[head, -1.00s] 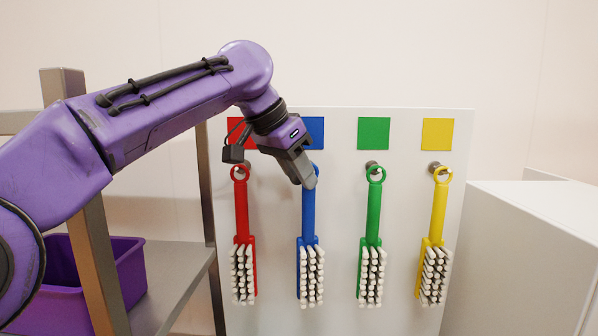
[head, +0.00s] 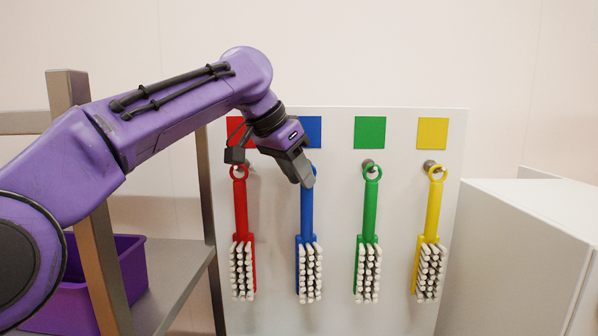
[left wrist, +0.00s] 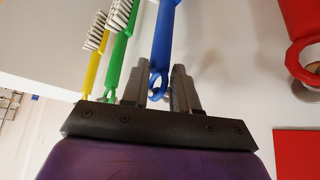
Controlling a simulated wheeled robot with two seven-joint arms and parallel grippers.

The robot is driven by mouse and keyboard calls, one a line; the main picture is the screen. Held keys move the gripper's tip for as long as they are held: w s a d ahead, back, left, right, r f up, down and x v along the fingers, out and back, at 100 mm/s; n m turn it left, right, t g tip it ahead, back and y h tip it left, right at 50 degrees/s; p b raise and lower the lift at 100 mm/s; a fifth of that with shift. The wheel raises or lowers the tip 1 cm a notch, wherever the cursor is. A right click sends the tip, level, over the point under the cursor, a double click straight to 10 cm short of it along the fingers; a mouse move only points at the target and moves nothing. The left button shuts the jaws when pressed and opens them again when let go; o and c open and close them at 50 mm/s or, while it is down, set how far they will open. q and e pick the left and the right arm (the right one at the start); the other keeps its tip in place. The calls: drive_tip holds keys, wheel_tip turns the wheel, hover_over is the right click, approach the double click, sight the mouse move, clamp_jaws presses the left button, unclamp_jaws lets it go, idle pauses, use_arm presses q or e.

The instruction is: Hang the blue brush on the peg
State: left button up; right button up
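The blue brush (head: 307,212) hangs bristles down in front of the white board, level with its neighbours. In the head view my left gripper (head: 308,182) covers its top, so its ring and the peg behind are hidden there. In the left wrist view the two fingers of my left gripper (left wrist: 160,72) stand close on both sides of the blue handle (left wrist: 166,35) and look shut on it. The blue ring (left wrist: 157,86) shows between the fingers. Whether it sits around the peg cannot be told. The blue square (head: 312,130) is above. My right gripper is out of view.
The red brush (head: 241,210) is close on the left. The green brush (head: 370,210) and yellow brush (head: 434,205) hang on pegs to the right. A shelf with a purple bin (head: 130,270) stands at left, a white cabinet (head: 520,250) at right.

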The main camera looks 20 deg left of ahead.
use_arm(q)
drive_tip(key=o, duration=0.4)
drive_tip(key=shift+w+a+f, duration=0.15)
drive_tip(key=shift+w+f, duration=0.05)
drive_tip(key=v, duration=1)
drive_tip(key=shift+a+r, duration=0.15)
drive_tip(key=shift+r, duration=0.05)
drive_tip(key=shift+w+f, duration=0.1)
